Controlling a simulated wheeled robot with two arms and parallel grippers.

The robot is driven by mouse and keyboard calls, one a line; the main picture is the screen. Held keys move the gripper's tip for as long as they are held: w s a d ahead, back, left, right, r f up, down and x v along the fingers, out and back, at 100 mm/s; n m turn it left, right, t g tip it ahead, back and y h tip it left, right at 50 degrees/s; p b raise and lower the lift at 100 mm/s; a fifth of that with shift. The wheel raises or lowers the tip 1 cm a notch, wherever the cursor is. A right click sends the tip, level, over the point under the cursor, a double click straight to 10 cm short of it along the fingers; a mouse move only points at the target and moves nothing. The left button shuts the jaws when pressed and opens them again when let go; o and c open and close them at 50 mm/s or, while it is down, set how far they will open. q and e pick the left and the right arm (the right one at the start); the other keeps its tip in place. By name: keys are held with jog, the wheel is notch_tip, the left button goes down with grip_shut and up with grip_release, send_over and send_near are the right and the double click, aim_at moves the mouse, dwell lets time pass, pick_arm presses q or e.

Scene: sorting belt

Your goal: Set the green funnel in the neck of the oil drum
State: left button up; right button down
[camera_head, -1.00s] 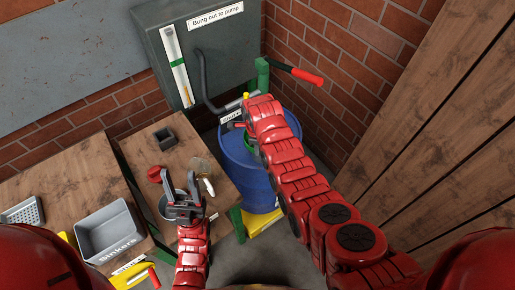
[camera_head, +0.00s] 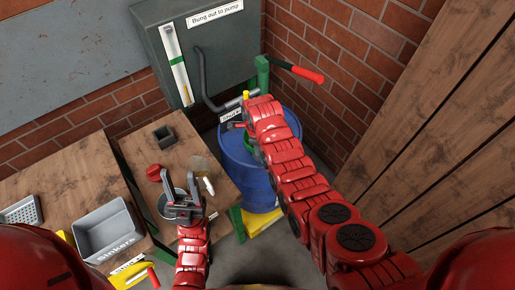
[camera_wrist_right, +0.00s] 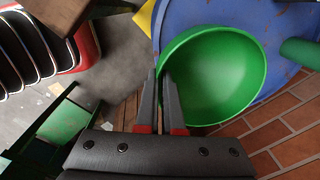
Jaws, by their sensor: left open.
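The spout and the drum's neck are hidden, so I cannot tell whether the spout is in the neck. My left gripper (camera_head: 182,200) is open above the bench's front, over a round grey tin, holding nothing that I can see.
A red object (camera_head: 154,172), a white bottle (camera_head: 209,186) and a dark square box (camera_head: 165,137) are on the bench. A grey bin (camera_head: 105,232) is at left. A green post with a red-handled lever (camera_head: 305,74) stands behind the drum. Brick and plank walls close the right.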

jog(key=shift+f+b, duration=0.35)
jog(key=shift+f, duration=0.05)
dwell(0.5)
jog(key=c, duration=1)
grip_release()
jog(key=c, duration=0.4)
jog(key=shift+r, duration=0.15)
jog(key=shift+r+p, duration=0.65)
jog(key=shift+r, duration=0.65)
jog(key=shift+r+p, duration=0.55)
jog(key=shift+r, duration=2.05)
